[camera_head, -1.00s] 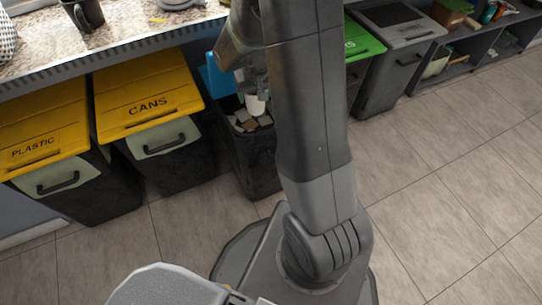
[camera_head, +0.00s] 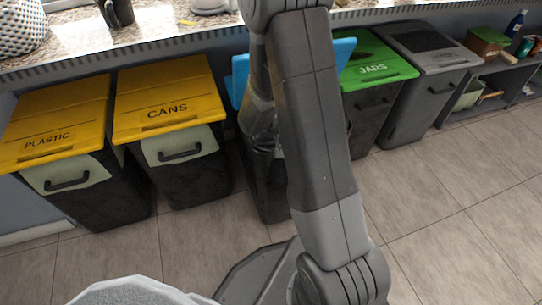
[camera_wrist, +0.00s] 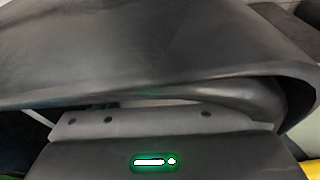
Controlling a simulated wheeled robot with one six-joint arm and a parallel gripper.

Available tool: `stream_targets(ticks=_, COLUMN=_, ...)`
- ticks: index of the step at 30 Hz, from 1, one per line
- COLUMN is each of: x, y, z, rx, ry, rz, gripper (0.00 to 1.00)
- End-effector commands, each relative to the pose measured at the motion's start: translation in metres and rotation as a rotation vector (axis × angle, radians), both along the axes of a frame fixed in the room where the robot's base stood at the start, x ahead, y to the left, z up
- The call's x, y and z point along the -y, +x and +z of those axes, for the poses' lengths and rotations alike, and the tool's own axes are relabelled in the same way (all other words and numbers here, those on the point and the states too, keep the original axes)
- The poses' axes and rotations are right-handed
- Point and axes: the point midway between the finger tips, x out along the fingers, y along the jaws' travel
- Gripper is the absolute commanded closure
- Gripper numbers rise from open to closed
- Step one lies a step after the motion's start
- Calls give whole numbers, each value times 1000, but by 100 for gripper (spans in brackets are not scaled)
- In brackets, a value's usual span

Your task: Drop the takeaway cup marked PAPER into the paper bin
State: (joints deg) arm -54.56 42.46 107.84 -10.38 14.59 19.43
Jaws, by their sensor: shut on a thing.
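The bin with the raised blue lid (camera_head: 239,82) stands in the middle of the row, between the cans bin and the jars bin. Its dark front (camera_head: 270,190) shows below my arm; its opening is hidden now. My gripper (camera_head: 262,128) is low behind my arm, over or at this bin. I cannot tell how deep it is. Its fingertips and the white takeaway cup are hidden in both current views. The gripper is shut on the cup.
Yellow-lidded plastic (camera_head: 50,125) and cans (camera_head: 168,100) bins stand to the left. The green-lidded jars bin (camera_head: 375,60) and a grey-lidded bin (camera_head: 425,45) stand to the right. A speckled counter (camera_head: 160,35) runs behind. The tiled floor (camera_head: 450,200) at right is clear.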

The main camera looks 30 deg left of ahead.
Motion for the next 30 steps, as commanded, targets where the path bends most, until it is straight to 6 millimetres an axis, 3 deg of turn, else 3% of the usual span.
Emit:
stream_targets(ticks=8, x=0, y=0, z=-38, rx=-1, ry=-1, rz=0, gripper=61)
stream_targets(ticks=16, x=0, y=0, z=-37, rx=-1, ry=-1, rz=-1, gripper=61)
stream_targets(ticks=30, x=1, y=-1, z=-53, rx=-3, ry=-3, rz=-1, gripper=61)
